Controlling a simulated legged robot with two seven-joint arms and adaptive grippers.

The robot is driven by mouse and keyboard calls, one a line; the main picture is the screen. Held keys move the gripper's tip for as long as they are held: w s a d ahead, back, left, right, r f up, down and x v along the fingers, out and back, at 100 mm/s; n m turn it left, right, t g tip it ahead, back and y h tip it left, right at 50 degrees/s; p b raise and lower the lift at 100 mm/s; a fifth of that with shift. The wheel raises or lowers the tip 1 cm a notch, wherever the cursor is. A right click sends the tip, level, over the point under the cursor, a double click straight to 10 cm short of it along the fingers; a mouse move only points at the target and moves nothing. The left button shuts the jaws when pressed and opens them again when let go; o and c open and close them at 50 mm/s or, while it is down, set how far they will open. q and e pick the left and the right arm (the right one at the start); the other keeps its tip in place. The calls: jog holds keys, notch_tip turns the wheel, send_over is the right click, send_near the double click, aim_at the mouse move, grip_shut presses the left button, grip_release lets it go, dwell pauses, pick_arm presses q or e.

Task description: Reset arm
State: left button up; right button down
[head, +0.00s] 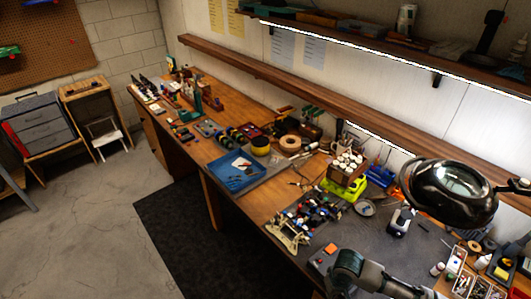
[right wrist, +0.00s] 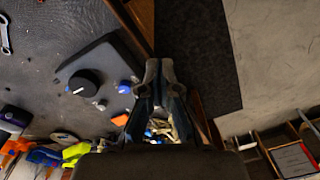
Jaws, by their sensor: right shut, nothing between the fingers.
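My right arm comes in at the bottom of the head view, over the bench's front edge, with the right gripper (head: 345,272) partly cut off by the frame. In the right wrist view the right gripper (right wrist: 159,70) has its fingertips together, with nothing held between them. My left gripper is not in view. The RC car (head: 290,230) sits on the grey mat (head: 378,234), left of my right gripper and apart from it. Parts of it seem to show behind the fingers in the right wrist view, mostly hidden.
A blue tray (head: 236,171) lies on the bench left of the car. A magnifier lamp (head: 450,190) hangs over the right side. A dark box with a knob (right wrist: 88,82) and an orange block (head: 331,249) are near the gripper. Open floor (head: 100,220) lies at left.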

jog(key=s+a+f+n+t+y, duration=0.1)
jog(key=s+a+y, duration=0.1)
jog(key=a, duration=0.4)
jog(key=s+a+f+n+t+y, duration=0.1)
jog(key=s+a+f, duration=0.1)
jog(key=a, duration=0.4)
jog(key=s+d+f+m+t+h, duration=0.1)
jog(key=s+d+f+m+h, duration=0.25)
jog(key=s+d, duration=0.7)
notch_tip(320, 180, down, 29)
jog(key=n+g+b, duration=0.1)
jog(key=b, duration=0.4)
pick_arm(q)
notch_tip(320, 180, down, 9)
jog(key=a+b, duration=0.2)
jog(key=b, duration=0.2)
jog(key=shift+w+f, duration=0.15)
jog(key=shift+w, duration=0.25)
pick_arm(e)
jog(key=s+d+f, duration=0.1)
jog(key=s+f, duration=0.8)
jog(key=f, duration=0.2)
jog(key=s+d+f+g, duration=0.1)
jog(key=s+d+f, duration=0.1)
jog(key=s+f, duration=0.7)
notch_tip(320, 180, down, 3)
jog(key=shift+s+d+f, duration=0.1)
jog(key=shift+s+d, duration=0.1)
jog(key=shift+s, duration=0.2)
